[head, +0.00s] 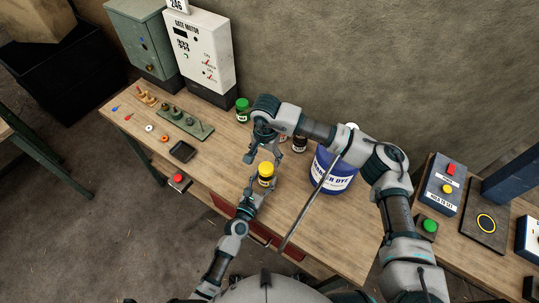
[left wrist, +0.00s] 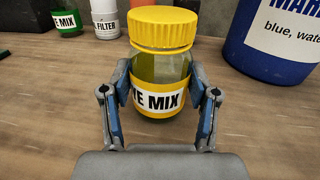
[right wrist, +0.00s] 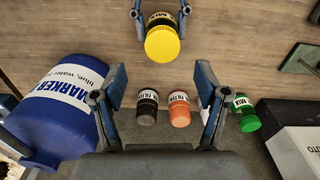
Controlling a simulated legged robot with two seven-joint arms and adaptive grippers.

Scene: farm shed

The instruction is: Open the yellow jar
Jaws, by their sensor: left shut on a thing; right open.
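The yellow jar (head: 266,172) stands upright on the wooden table. In the left wrist view the jar (left wrist: 160,92) has a yellow ribbed lid (left wrist: 163,28) seated on it and a yellow label ending in "E MIX". My left gripper (head: 256,185) is shut around the jar's body, one finger on each side; its fingers also show in the left wrist view (left wrist: 160,107). My right gripper (head: 264,154) is open and empty, just above and behind the jar. In the right wrist view the yellow lid (right wrist: 162,44) lies beyond my open right fingers (right wrist: 160,85).
A large blue marker dye bucket (head: 333,170) stands right of the jar. Behind are a green jar (head: 242,110), a black-labelled jar (head: 300,143) and, in the right wrist view, an orange jar (right wrist: 179,109). A black tray (head: 183,151) lies left. Bare table lies left of the jar.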

